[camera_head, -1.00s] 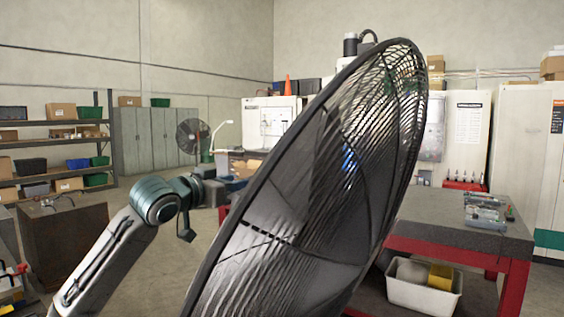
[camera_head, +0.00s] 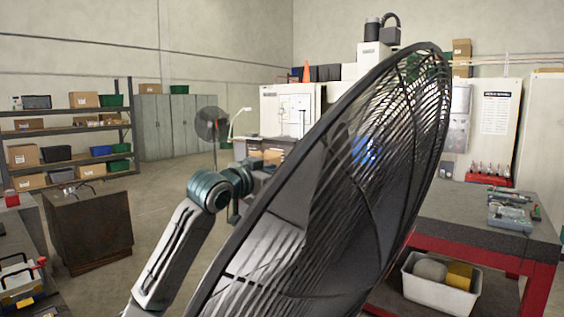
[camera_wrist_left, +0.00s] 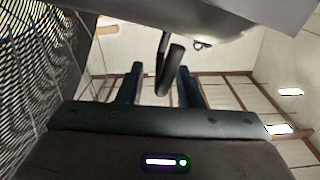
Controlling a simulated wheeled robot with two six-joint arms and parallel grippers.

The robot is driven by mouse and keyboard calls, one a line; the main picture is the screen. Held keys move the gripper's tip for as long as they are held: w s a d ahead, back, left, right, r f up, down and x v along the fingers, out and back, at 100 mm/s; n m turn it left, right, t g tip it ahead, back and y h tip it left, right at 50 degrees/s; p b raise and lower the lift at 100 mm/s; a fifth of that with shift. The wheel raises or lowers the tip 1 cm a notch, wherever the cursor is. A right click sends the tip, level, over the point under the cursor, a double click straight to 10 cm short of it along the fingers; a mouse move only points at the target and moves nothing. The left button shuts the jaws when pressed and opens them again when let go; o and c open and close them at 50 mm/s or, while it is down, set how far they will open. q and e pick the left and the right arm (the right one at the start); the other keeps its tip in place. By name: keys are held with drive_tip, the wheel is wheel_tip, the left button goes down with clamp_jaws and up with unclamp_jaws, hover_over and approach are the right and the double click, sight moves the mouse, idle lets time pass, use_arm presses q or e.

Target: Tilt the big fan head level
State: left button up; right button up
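The big fan head (camera_head: 335,215), a round dark wire-grille cage, fills the middle of the head view. It is strongly tilted, its rim running from lower left to upper right. Its grille also shows at the left edge of the left wrist view (camera_wrist_left: 32,85). My left arm reaches in from the left, and its gripper is mostly hidden behind the fan rim in the head view. In the wrist view my left gripper (camera_wrist_left: 158,82) has its two fingers apart. A dark curved bar (camera_wrist_left: 171,68) shows between them, with a gap to the left finger. My right gripper is not in view.
A red-framed workbench (camera_head: 480,258) stands close on the right, with a white bin (camera_head: 425,290) on its lower shelf. A brown cabinet (camera_head: 88,232) stands on the left, before shelving (camera_head: 70,135). The floor between cabinet and fan is clear.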

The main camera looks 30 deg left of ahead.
use_arm(q)
drive_tip(key=shift+w+r+p, duration=0.25)
drive_tip(key=shift+w+p, duration=0.1)
drive_tip(key=shift+w, duration=0.45)
drive_tip(key=shift+w+d+f, duration=0.15)
drive_tip(key=shift+w+f, duration=0.05)
drive_tip(key=shift+w, duration=0.25)
clamp_jaws()
